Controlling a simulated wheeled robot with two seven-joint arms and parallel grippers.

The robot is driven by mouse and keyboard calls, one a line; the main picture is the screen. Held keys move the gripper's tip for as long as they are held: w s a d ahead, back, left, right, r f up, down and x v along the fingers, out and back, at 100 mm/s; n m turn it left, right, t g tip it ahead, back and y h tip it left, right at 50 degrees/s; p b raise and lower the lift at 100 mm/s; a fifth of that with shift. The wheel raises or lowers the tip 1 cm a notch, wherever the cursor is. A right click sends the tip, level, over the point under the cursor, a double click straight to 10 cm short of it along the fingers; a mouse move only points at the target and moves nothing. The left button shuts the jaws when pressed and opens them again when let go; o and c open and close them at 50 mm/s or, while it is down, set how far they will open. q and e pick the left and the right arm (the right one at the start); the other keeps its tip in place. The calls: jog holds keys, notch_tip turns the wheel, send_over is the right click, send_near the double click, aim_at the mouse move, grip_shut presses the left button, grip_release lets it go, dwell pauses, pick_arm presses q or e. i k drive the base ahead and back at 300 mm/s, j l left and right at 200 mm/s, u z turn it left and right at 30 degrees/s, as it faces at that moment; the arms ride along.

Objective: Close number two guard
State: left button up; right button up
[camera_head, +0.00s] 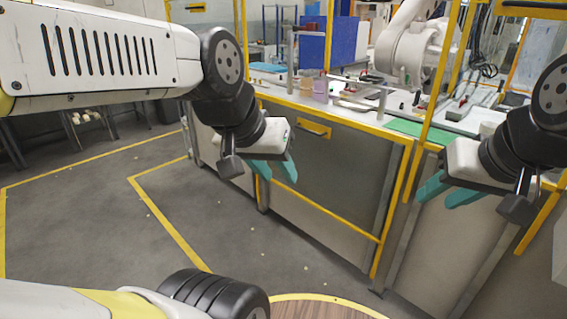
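A grey guard panel (325,178) in a yellow frame fronts the workbench in the middle of the head view. A yellow handle (314,128) sits near its top. No number shows on it, so I cannot tell whether it is number two. Another grey panel (440,245) stands to its right. My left gripper (278,177) has its teal fingers apart and empty, in front of the middle panel's left part in the picture. My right gripper (436,200) has its teal fingers apart and empty, in front of the right panel. Contact with either panel cannot be told.
A yellow post (434,112) rises between the two panels. A white robot arm (408,52) and a blue box (335,41) are behind the bench top. The grey floor (95,225) with yellow lines is clear at the left.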

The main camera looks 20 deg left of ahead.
aim_at(318, 130)
jog(key=u, duration=0.3)
jog(key=i+z, duration=0.2)
jog(key=z, duration=0.2)
jog(key=i+j+z, duration=0.15)
jog(key=z, duration=0.2)
jog(key=i+j+z, duration=0.15)
jog(key=z, duration=0.25)
jog(key=i, duration=0.1)
